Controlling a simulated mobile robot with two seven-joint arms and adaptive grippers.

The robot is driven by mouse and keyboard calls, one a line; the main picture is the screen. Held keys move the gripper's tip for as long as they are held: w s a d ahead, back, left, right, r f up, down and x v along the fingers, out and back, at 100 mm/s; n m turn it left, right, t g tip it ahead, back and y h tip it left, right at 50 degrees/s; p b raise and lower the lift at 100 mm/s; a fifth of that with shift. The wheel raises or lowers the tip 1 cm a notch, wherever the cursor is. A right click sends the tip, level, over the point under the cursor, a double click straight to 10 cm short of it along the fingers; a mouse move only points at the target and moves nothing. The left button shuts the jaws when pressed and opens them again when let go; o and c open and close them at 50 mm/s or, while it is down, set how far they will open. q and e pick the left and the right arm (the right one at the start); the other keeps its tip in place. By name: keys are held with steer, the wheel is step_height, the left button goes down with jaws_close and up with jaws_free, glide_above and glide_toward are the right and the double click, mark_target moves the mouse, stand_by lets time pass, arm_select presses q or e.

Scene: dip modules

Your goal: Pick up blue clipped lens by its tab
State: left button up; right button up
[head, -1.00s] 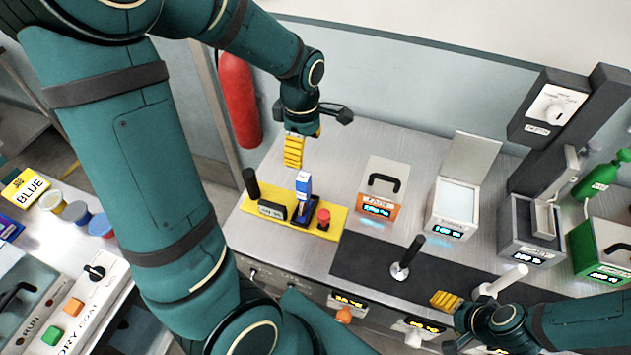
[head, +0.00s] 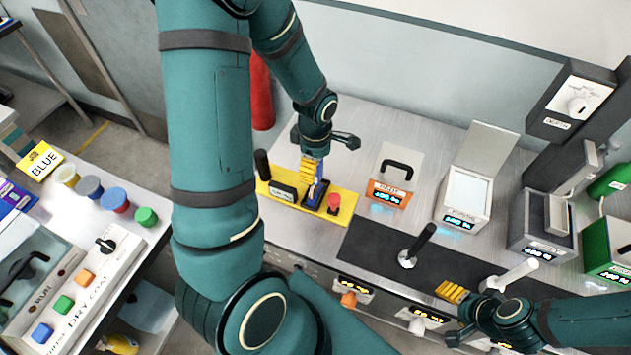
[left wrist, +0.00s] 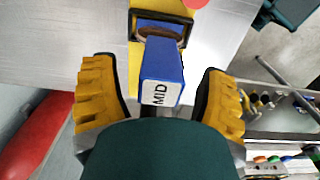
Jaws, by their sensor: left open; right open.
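A blue piece with a white label reading MID (left wrist: 161,72) stands upright in a dark holder on the yellow base (head: 345,212). In the head view the blue piece (head: 319,190) is partly covered by my left gripper (head: 311,172). In the left wrist view my left gripper (left wrist: 158,85) is open, with one yellow finger on each side of the blue piece and a gap on both sides. A brown-rimmed oval part (left wrist: 160,32) shows beyond it; I cannot tell whether this is the lens. My right gripper (head: 452,291) is open at the lower right.
On the yellow base are a black post (head: 262,165) and a red knob (head: 334,202). An orange-fronted box (head: 391,190) and a white lidded box (head: 463,205) stand to the right. A black-handled post (head: 416,245) stands on the dark mat.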

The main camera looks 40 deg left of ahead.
arm_select(q)
steer(key=shift+f, duration=0.65)
jaws_close()
